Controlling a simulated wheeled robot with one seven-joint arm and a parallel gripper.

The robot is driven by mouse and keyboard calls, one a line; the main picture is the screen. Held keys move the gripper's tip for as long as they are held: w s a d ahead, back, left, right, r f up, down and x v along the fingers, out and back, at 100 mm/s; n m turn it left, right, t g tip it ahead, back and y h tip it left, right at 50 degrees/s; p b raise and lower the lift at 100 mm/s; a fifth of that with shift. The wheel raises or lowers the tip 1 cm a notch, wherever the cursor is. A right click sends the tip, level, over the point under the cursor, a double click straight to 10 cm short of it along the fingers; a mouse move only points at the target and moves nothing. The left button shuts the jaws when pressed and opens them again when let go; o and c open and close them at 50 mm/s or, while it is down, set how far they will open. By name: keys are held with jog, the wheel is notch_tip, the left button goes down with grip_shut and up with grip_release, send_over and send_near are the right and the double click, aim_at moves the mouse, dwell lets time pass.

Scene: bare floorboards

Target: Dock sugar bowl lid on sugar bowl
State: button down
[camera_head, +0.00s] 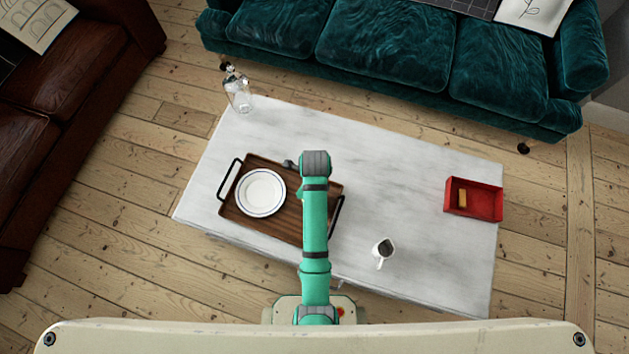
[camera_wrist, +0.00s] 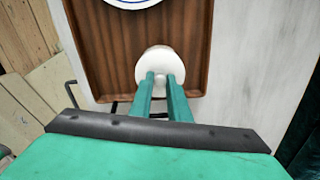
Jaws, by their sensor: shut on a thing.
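My gripper (camera_wrist: 161,80) is shut on a white round thing (camera_wrist: 158,60), which looks like the sugar bowl lid, seen from above in the wrist view. It is over the wooden tray (camera_wrist: 100,45), near the tray's edge. The sugar bowl cannot be told apart; if it is beneath the lid, the lid hides it. I cannot tell whether the lid touches anything below. In the head view my arm covers the gripper and the lid, above the right part of the tray (camera_head: 233,212).
A white plate with a blue ring (camera_head: 260,192) lies on the tray's left part. A small white jug (camera_head: 381,261) stands on the marble table (camera_head: 400,180) right of my arm. A red box (camera_head: 485,205) is at right, a glass bottle (camera_head: 238,95) at the far left corner.

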jog(key=shift+f, duration=0.55)
jog(key=c, duration=1.9)
grip_release()
jog(key=shift+c, duration=0.2)
